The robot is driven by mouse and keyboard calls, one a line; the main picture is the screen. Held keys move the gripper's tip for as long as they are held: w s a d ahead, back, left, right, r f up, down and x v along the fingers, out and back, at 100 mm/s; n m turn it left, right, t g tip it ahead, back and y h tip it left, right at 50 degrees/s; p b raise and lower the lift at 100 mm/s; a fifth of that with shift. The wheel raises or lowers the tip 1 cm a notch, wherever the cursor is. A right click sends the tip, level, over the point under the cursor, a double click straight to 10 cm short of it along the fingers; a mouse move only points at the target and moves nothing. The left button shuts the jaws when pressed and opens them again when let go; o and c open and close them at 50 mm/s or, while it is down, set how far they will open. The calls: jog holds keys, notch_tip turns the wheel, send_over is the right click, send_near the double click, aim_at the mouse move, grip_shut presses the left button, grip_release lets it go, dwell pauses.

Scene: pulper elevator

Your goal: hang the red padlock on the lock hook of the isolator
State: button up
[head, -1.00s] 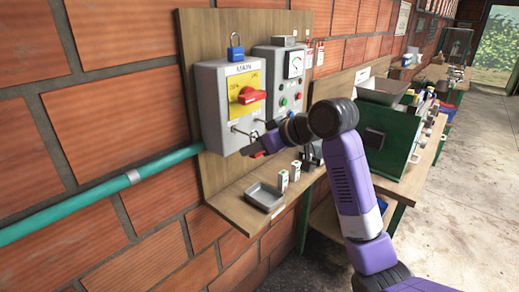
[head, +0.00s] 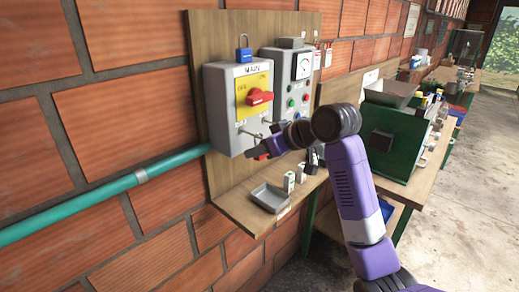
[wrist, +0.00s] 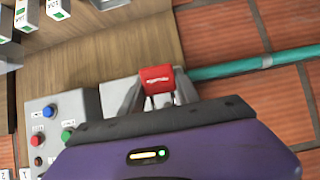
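The red padlock (wrist: 157,79) sits between the two fingers of my gripper (wrist: 158,92) in the wrist view, and the fingers appear closed on it. In the head view, a bit of the red padlock (head: 262,157) shows below my gripper (head: 258,150), just in front of the lower part of the isolator. The isolator is a grey box (head: 221,112) marked MAIN, with a red rotary handle (head: 259,97) on a yellow plate. A thin metal piece, likely the lock hook (head: 246,131), shows below the plate, partly hidden near my gripper.
A blue padlock (head: 243,49) is on top of the isolator. A grey control box (head: 283,66) with a meter and buttons stands to its right. A shelf below holds a grey tray (head: 270,197) and small white-green boxes (head: 289,182). A teal pipe (head: 100,194) runs along the brick wall.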

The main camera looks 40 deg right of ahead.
jog(key=o, duration=0.5)
jog(key=shift+c, duration=0.2)
jog(key=b+v, duration=0.1)
jog(key=v, duration=0.6)
jog(key=shift+s+r, duration=0.2)
jog(key=shift+s, duration=0.2)
